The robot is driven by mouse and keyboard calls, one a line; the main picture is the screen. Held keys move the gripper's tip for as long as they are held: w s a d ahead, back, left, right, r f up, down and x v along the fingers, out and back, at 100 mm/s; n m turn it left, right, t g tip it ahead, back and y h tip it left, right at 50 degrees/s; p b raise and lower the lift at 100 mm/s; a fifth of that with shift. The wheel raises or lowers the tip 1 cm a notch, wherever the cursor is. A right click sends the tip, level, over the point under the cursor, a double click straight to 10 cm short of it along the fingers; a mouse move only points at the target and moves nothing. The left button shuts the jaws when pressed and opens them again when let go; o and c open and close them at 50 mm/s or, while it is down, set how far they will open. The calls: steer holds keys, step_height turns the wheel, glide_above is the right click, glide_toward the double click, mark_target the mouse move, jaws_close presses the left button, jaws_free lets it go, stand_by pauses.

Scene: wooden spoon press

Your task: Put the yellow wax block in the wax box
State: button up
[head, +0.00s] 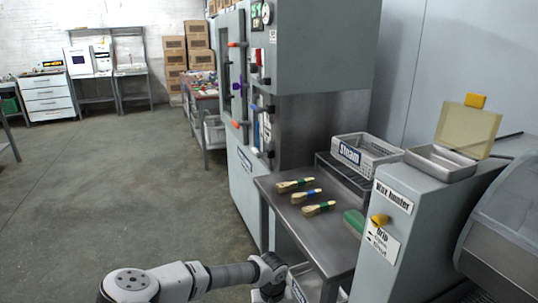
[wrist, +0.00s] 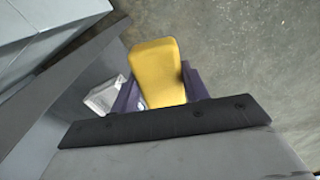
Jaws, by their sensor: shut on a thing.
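The yellow wax block (wrist: 158,72) sits between the dark purple fingers of my gripper (wrist: 160,88) in the wrist view. My gripper is shut on it, above the concrete floor. In the head view my gripper (head: 270,292) is low in front of the metal table, cut off by the bottom edge, and the block does not show there. An open metal box (head: 440,163), which looks like the wax box, stands on the "Wax heater" cabinet at the right. Its pale yellow lid (head: 468,128) is raised and has a yellow knob. My gripper is well below and left of this box.
Open floor (head: 130,190) lies to the left.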

steer(key=s+f+m, duration=0.1)
steer(key=s+f, duration=0.7)
steer(key=f, duration=0.6)
steer(key=shift+s+a+f+m+b, duration=0.2)
steer(key=shift+a+f+m+b, duration=0.1)
steer(key=shift+a+f+b, duration=0.1)
steer(key=shift+w, duration=0.2)
